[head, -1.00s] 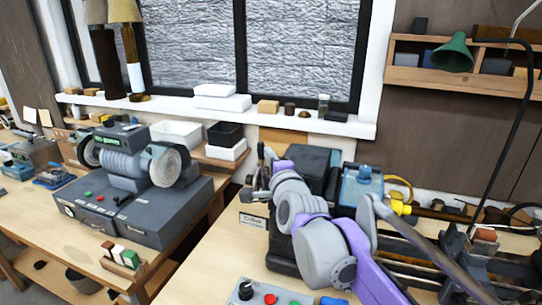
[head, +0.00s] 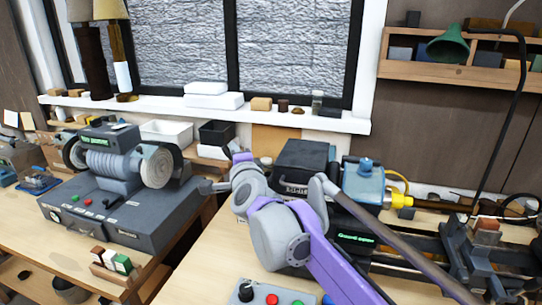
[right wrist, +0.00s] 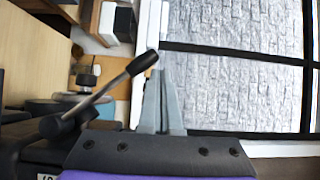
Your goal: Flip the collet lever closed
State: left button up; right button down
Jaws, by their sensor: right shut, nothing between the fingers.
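The collet lever (right wrist: 102,93) shows in the right wrist view as a metal rod with a dark grip, slanting up to the right from a dark pivot. In the head view I cannot make it out behind my right arm. My right gripper (head: 208,187) is to the left of the dark machine housing (head: 302,163) in the head view. It is shut and empty. In the right wrist view its pale fingers (right wrist: 161,75) are together, with the lever's grip end beside their tips. I cannot tell whether they touch. My left gripper is not in view.
A grey bench grinder (head: 115,165) stands on the left bench. A black box (head: 217,132) and white trays sit below the window. A blue container (head: 362,184) with a yellow fitting is right of the housing. A control panel with coloured buttons (head: 272,299) is in front.

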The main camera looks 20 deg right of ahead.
jog(key=shift+a+f, duration=0.15)
jog(key=shift+a, duration=0.15)
dwell(0.4)
